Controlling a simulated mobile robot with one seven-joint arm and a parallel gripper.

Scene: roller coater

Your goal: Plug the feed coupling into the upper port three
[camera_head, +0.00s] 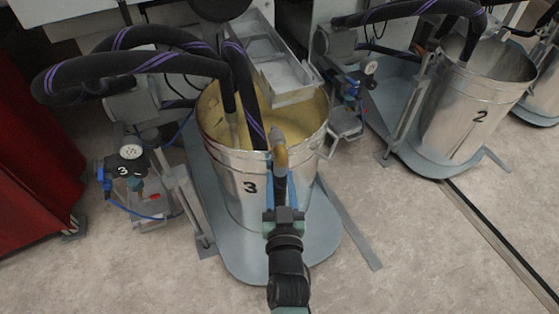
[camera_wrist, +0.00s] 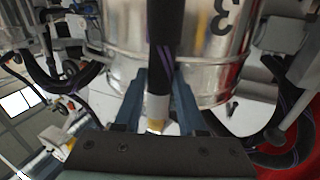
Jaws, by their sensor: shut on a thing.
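My gripper (camera_head: 280,186) is in front of the bucket marked 3, with blue fingers pointing toward it. It is shut on the feed coupling, whose amber and grey end (camera_head: 281,157) shows beyond the fingers. In the wrist view a black hose with a purple stripe (camera_wrist: 164,50) runs down between my fingers (camera_wrist: 158,95) to a pale collar and a yellow tip (camera_wrist: 155,125). The metal bucket 3 (camera_head: 235,180) holds yellowish liquid and stands upright. I cannot make out upper port three in either view.
Black hoses with purple stripes (camera_head: 150,62) loop above bucket 3 and down into it. A gauge unit marked 3 (camera_head: 130,160) stands left, near a red panel (camera_head: 35,140). Bucket 2 (camera_head: 465,115) stands at right. The floor at front right is clear.

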